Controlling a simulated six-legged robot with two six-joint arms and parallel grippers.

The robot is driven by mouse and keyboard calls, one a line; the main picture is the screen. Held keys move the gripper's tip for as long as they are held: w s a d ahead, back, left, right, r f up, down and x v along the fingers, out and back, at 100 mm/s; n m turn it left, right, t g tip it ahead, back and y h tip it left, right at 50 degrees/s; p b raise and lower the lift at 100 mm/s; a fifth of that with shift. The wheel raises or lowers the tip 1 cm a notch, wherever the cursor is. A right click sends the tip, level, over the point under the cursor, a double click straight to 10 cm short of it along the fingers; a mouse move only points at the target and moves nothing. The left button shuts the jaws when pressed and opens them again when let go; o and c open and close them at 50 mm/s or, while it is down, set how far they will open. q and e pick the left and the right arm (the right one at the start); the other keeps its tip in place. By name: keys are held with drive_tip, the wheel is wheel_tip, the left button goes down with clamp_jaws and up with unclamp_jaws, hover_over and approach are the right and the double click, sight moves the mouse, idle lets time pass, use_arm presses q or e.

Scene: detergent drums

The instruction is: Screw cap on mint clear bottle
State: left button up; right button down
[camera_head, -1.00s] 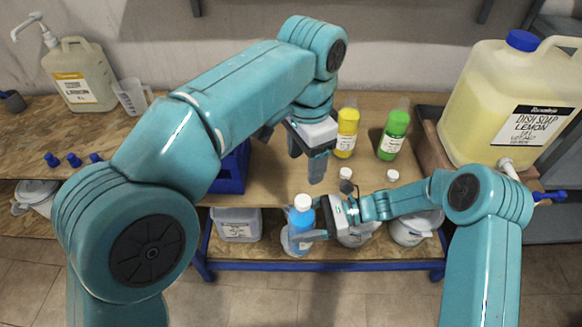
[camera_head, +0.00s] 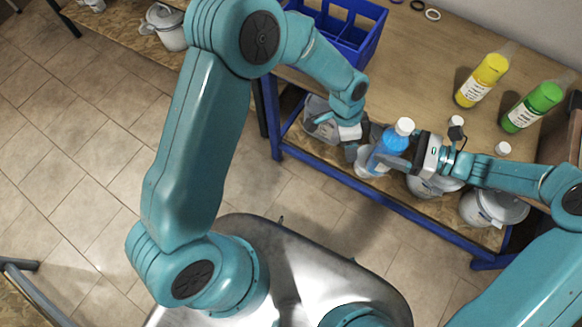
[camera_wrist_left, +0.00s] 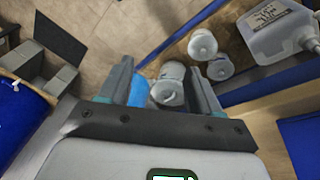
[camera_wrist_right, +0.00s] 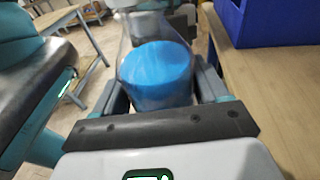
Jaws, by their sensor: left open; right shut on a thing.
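A clear bottle with blue liquid (camera_head: 387,147) is held upright, slightly tilted in the picture, off the table's front edge. My right gripper (camera_head: 399,160) is shut on the bottle's body. In the right wrist view the blue liquid (camera_wrist_right: 158,75) shows between its fingers, and the cap is out of view. My left gripper (camera_head: 357,152) is open, just left of the bottle and lower than the cap. In the left wrist view its fingers (camera_wrist_left: 162,90) stand apart.
A yellow bottle (camera_head: 482,80) and a green bottle (camera_head: 532,106) stand on the table (camera_head: 425,70). Two small white caps (camera_head: 456,121) (camera_head: 502,148) show near its front edge. A blue crate (camera_head: 345,35) stands at the left end. White pots (camera_head: 492,206) fill the lower shelf.

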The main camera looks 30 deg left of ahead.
use_arm(q)
drive_tip(key=s+a+f+n, duration=0.3)
drive_tip(key=s+f+n, duration=0.2)
drive_tip(key=s+n, duration=0.2)
drive_tip(key=s+a+f+n+h, duration=0.1)
drive_tip(key=s+a+f+n, duration=0.3)
drive_tip(key=s+n, duration=0.3)
drive_tip(key=s+f, duration=0.1)
drive_tip(key=s, duration=0.3)
drive_tip(key=shift+a+f+t, duration=0.15)
drive_tip(key=shift+f+t, duration=0.1)
drive_tip(key=shift+t, duration=0.15)
